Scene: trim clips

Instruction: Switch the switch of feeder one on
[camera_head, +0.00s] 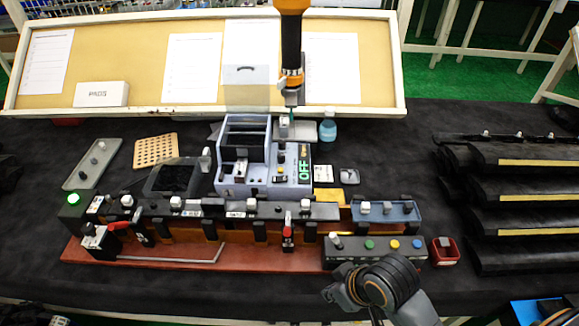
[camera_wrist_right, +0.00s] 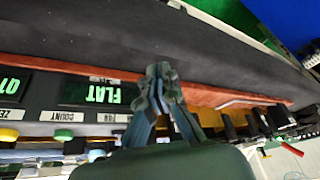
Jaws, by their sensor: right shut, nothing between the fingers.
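A blue-grey feeder (camera_head: 228,182) stands in the middle of the table in the head view. Its right side carries a small panel with knobs and a green display (camera_head: 304,165) reading OFF. I cannot read any label marking it as feeder one. My right gripper (camera_head: 334,293) is near the table's front edge, well in front of and to the right of the feeder. In the right wrist view its fingers (camera_wrist_right: 160,90) are together, with nothing between them. My left gripper is in neither view.
A grey button box (camera_head: 345,260) stands just behind my right gripper; its displays appear upside down in the wrist view. A red-brown fixture base (camera_head: 180,250) lies before the feeder. A black-and-orange driver (camera_head: 290,45) hangs above. Dark trim parts (camera_head: 515,155) lie right.

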